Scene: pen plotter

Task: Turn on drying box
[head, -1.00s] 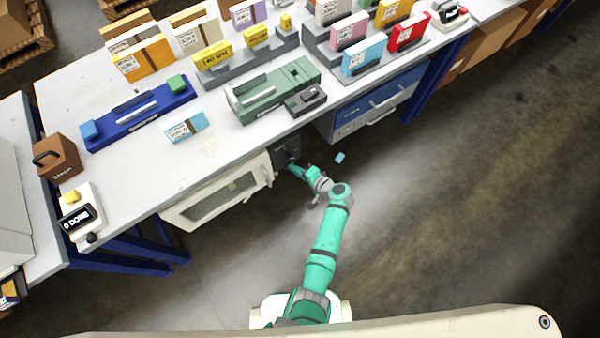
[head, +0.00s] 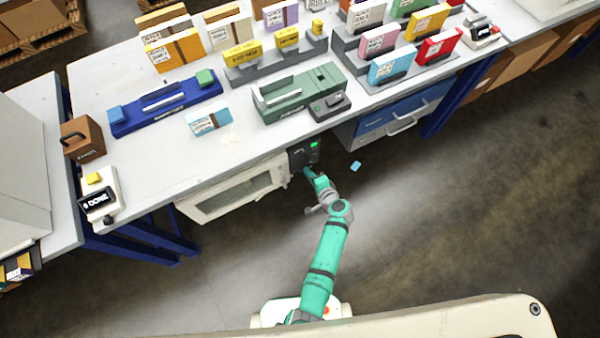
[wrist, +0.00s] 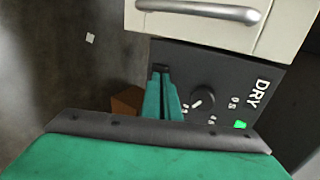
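The drying box is mounted under the workbench, with a cream windowed door (head: 190,208) and a dark control panel (head: 298,157) at its right. In the wrist view the panel (wrist: 225,75) is marked DRY and has a round knob (wrist: 203,98), a lit green light (wrist: 240,124) and a small dark switch (wrist: 160,68). The green light also shows in the head view (head: 314,144). My gripper (wrist: 161,76) has its teal fingers together, nothing visible between them, with the tips at the switch. Whether they touch it is unclear.
The door's metal handle (wrist: 200,10) is close to my fingers. The workbench (head: 150,150) overhangs the panel and carries fixtures and boxes. Blue drawers (head: 400,112) hang to the right. A small blue piece (head: 356,165) lies on the floor. The floor at right is open.

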